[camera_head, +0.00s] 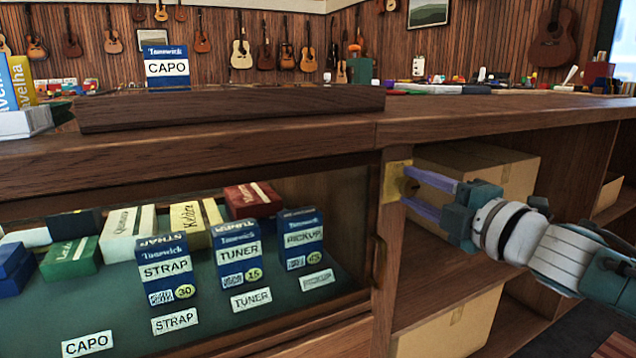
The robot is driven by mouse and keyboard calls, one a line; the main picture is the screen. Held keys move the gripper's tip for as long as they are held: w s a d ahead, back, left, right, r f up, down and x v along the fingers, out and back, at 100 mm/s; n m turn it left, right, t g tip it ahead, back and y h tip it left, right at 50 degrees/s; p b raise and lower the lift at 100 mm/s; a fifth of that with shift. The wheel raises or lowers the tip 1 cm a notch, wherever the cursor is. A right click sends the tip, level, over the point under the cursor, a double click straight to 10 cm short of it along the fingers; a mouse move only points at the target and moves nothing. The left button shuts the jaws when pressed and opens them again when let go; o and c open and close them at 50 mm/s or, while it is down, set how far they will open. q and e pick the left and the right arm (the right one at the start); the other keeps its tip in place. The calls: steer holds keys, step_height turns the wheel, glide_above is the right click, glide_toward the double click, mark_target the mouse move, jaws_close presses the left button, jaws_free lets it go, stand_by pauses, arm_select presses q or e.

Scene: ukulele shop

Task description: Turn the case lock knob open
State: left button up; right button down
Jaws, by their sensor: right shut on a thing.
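The case lock is a small brass plate (397,181) on the wooden post between the glass display case and the open shelves. A dark knob (410,187) sits on it, small and partly hidden by the fingers. My right gripper (413,188) comes in from the right, its purple fingertips at the plate and shut on the knob. The knob's turn angle is too small to tell. The display case (352,225) has a glass front with a dark vertical handle (379,262) at its right edge. My left gripper is not in view.
Inside the case stand strap (166,270), tuner (237,252) and pickup (302,238) boxes with labels. The wooden counter (300,146) overhangs above my right gripper. Cardboard boxes (478,165) fill part of the shelves behind it.

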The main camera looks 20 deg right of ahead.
stand_by(0.3)
steer(key=shift+c, duration=2.4)
jaws_free()
steer(key=shift+s, duration=0.1)
steer(key=shift+s, duration=0.35)
steer(key=s+p, duration=0.2)
steer(key=s, duration=0.7)
steer(key=shift+d, duration=0.4)
